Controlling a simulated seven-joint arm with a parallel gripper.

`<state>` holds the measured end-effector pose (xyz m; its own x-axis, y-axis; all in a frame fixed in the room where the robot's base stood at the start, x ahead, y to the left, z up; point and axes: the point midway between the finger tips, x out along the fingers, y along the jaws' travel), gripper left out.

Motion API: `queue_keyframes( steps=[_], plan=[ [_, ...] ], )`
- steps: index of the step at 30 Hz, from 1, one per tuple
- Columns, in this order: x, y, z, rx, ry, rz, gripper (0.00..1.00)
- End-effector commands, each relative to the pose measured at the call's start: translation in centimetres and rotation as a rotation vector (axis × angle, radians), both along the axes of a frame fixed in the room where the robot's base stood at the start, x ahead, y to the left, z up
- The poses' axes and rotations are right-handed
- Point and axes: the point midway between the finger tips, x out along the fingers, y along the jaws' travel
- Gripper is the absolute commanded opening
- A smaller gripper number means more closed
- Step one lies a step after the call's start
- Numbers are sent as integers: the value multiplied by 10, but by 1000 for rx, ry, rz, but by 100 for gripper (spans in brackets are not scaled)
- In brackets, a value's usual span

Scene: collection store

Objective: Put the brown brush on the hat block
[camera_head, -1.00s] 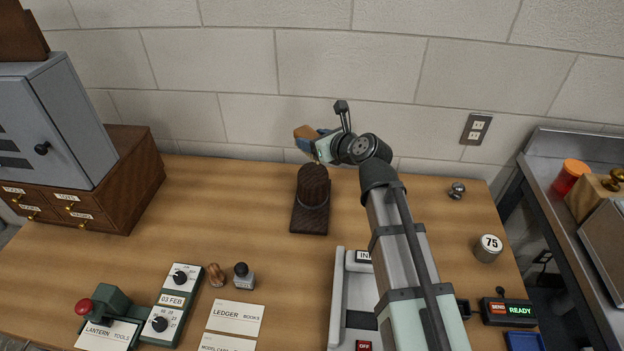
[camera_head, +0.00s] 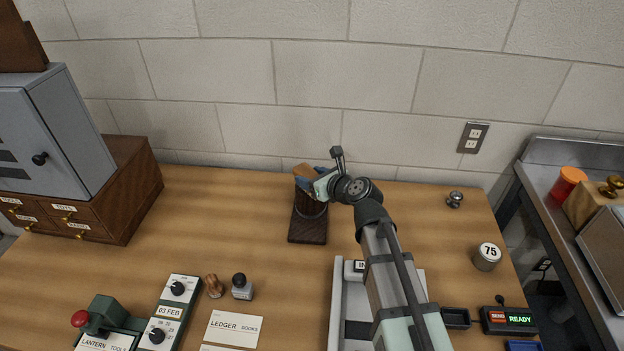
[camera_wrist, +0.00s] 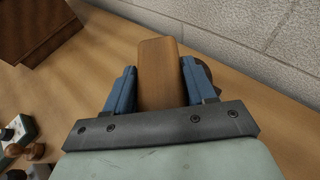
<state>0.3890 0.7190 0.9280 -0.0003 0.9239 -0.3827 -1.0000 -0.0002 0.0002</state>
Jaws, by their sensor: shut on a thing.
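The brown brush (camera_head: 304,170) is between the blue fingers of my gripper (camera_head: 322,181), which is shut on it. In the wrist view the brush (camera_wrist: 159,75) shows as a flat brown wooden block between the two fingers (camera_wrist: 158,92). The hat block (camera_head: 308,220) is a dark brown rounded form on a rectangular base, standing on the table near the wall. The brush and gripper are at the top of the hat block and cover its crown in the head view. I cannot tell whether the brush touches it.
A wooden drawer chest (camera_head: 100,205) with a grey cabinet (camera_head: 60,130) stands at the left. A white tray (camera_head: 340,300) lies under my arm. Stamps, a green dial device (camera_head: 175,300) and cards are at the front left. The table around the hat block is clear.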

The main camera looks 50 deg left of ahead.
Motion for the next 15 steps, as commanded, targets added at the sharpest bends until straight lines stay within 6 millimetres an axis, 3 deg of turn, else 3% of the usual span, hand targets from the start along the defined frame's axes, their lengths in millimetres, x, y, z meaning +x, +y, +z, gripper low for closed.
queue_keyframes(
  steps=[14, 15],
  plan=[
    [0, 0, -10, 0, 1, 0, 23],
    [0, 0, -10, 0, 1, 0, 57]
  ],
)
